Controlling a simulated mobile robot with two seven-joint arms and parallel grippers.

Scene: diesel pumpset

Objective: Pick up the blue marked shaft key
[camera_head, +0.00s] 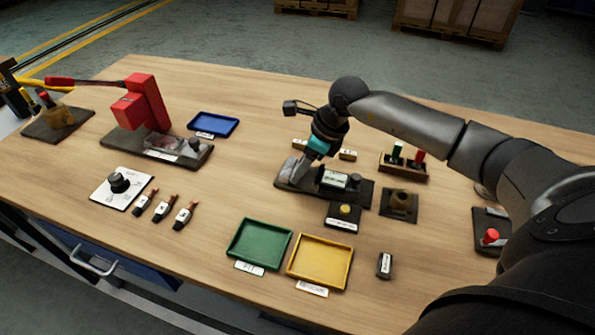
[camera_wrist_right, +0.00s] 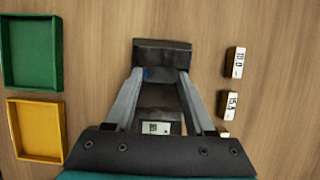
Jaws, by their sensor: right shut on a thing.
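My right gripper (camera_head: 291,168) reaches down at the left end of a dark fixture (camera_head: 360,192) near the middle of the bench. In the right wrist view, the gripper (camera_wrist_right: 163,77) has its two grey fingers closed in on a small dark piece with a blue mark, the blue marked shaft key (camera_wrist_right: 147,73). The fingertips partly cover the key, and a dark block (camera_wrist_right: 162,46) lies just beyond them. In the head view the key is hidden by the fingers. I cannot tell whether it is clear of the fixture. My left gripper is out of view.
A green tray (camera_head: 234,258) and a yellow tray (camera_head: 294,273) lie in front. A red press (camera_head: 148,100) and blue tray (camera_head: 231,119) are left. A rack (camera_head: 410,176) and dark block (camera_head: 397,212) stand right of the fixture. Small labelled blocks (camera_wrist_right: 236,62) lie beside the gripper.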

